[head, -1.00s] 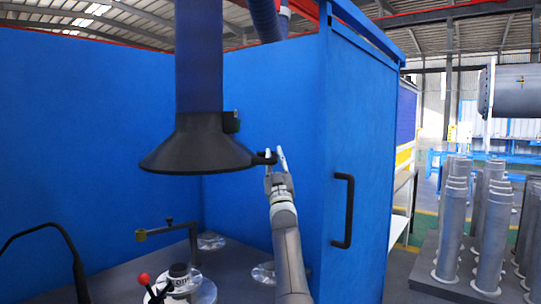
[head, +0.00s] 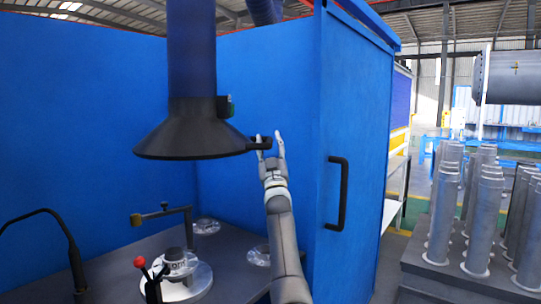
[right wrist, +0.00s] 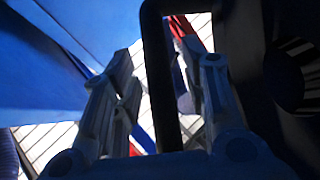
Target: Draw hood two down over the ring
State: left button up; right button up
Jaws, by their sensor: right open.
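The hood (head: 190,135) is a black cone on a vertical blue duct (head: 191,50), hanging inside a blue booth. A short black handle (head: 257,145) sticks out from its right side. My right gripper (head: 271,145) is at this handle with its fingers apart. In the right wrist view, a dark bar, seemingly the handle (right wrist: 160,80), stands between the two open fingers (right wrist: 165,95). I cannot tell if they touch it. A pale ring-like round part (head: 183,285) with a dark-topped piece sits on the bench below the hood, well apart from it. My left gripper is out of view.
A lever with a red knob (head: 139,262), a clamp arm (head: 165,213) and a black gooseneck (head: 60,215) stand on the bench (head: 105,272). The blue booth panel (head: 350,120) with a black pull handle is close right of my arm. Grey cylinders (head: 443,215) stand farther right.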

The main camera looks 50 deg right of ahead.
jog(key=v, duration=1.1)
jog(key=shift+s+a+f, duration=0.15)
jog(key=shift+s+f, duration=0.05)
jog(key=shift+f, duration=0.1)
